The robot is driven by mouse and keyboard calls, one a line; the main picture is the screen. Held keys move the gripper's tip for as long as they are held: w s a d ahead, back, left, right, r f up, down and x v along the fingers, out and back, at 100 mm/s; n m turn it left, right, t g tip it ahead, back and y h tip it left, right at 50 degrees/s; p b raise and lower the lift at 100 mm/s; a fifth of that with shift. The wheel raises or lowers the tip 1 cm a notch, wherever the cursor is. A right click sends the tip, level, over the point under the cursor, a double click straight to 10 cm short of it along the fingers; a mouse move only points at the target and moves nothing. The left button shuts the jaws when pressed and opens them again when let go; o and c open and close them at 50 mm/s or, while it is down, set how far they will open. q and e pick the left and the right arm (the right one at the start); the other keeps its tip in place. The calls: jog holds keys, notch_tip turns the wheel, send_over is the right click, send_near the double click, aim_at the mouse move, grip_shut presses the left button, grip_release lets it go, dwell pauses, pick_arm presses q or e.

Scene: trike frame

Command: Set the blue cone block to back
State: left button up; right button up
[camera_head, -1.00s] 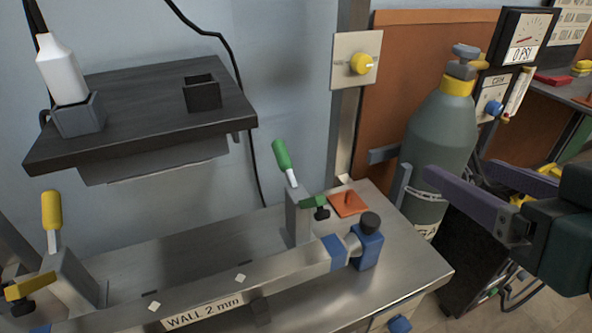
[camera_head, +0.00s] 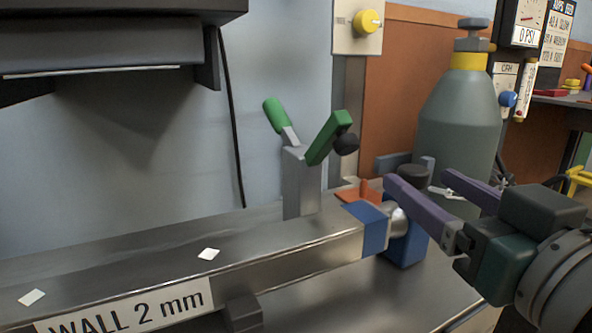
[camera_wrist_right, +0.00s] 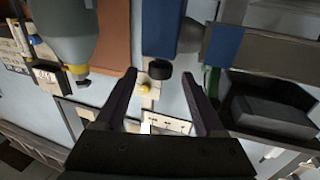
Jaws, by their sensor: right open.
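The blue cone block (camera_head: 405,246) stands on the bench at the right end of the steel tube, partly behind my right gripper. Its pale metal cone (camera_head: 397,221) faces the tube's blue end (camera_head: 368,228); I cannot tell whether they touch. The block's dark knob (camera_head: 410,173) shows behind my fingers. My right gripper (camera_head: 418,181) is open, its purple fingers pointing at the knob. In the right wrist view the blue block (camera_wrist_right: 160,25) and knob (camera_wrist_right: 158,70) lie between or just beyond the fingertips; contact cannot be told. My left gripper is not in view.
A green-handled clamp (camera_head: 300,185) stands behind the tube (camera_head: 240,250). An orange piece (camera_head: 358,192) lies behind the block. A gas cylinder (camera_head: 460,115) stands behind my right gripper. A dark shelf (camera_head: 110,45) overhangs at upper left.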

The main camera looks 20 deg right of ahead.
jog(key=w+d+b, duration=0.1)
jog(key=w+b, duration=0.1)
jog(key=w, duration=0.5)
jog(key=shift+d, duration=0.15)
jog(key=shift+c, duration=0.3)
grip_shut()
dwell(0.9)
